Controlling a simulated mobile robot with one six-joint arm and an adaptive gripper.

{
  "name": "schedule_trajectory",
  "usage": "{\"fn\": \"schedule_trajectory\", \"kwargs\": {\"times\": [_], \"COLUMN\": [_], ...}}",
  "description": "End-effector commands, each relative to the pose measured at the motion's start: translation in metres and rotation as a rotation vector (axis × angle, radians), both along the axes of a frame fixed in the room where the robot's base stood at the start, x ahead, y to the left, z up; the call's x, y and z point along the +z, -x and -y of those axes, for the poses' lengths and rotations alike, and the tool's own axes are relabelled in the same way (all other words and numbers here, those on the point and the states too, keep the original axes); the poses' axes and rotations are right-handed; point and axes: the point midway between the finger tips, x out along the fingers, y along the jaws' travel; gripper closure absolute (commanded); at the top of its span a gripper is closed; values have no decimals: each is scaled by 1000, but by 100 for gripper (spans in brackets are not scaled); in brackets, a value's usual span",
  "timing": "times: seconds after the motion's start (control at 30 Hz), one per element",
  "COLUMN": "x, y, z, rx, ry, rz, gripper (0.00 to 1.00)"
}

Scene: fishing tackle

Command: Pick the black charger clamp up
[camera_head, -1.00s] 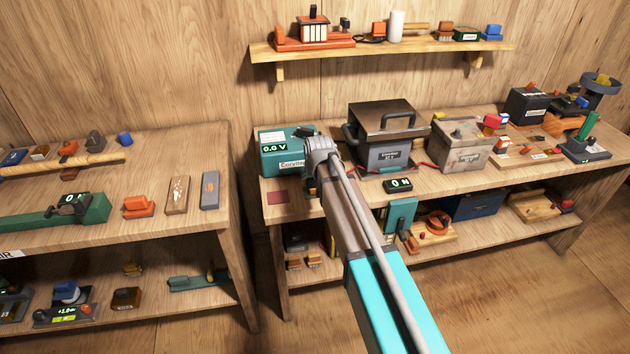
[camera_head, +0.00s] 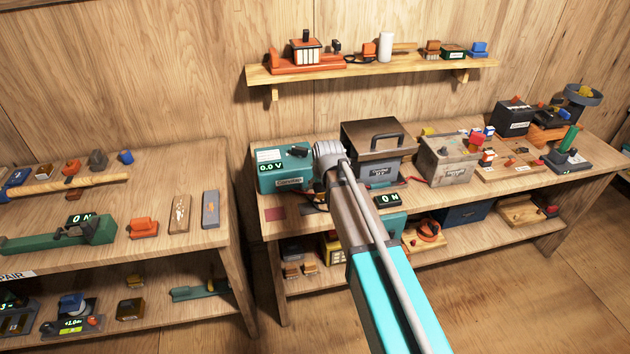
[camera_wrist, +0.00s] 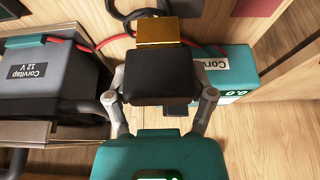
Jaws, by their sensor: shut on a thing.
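The black charger clamp (camera_wrist: 160,76), a dark block with a brass-coloured end, sits between the two fingers of my gripper (camera_wrist: 163,92) in the wrist view. The fingers are closed on its sides. The teal charger (camera_head: 283,172), reading 0.0 V, stands at the left end of the right bench. It also shows behind the clamp in the wrist view (camera_wrist: 235,68).
A grey Corvitap 12 V battery (camera_wrist: 45,72) is left of the clamp in the wrist view, with a red cable (camera_wrist: 88,46) nearby. In the head view a pale battery (camera_head: 446,160) stands farther right. A wall shelf (camera_head: 370,69) hangs above. Wooden floor is clear in front.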

Motion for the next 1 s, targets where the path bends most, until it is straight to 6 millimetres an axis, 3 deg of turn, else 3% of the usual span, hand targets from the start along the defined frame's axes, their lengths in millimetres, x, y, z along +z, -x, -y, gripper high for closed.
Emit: {"fn": "schedule_trajectory", "kwargs": {"times": [0.1, 0.4, 1.0], "x": [16, 33, 38], "y": [20, 45, 52], "z": [24, 60, 71], "rx": [-3, -2, 0], "ry": [0, 0, 1], "rz": [0, 0, 0], "gripper": [81, 81, 81]}}
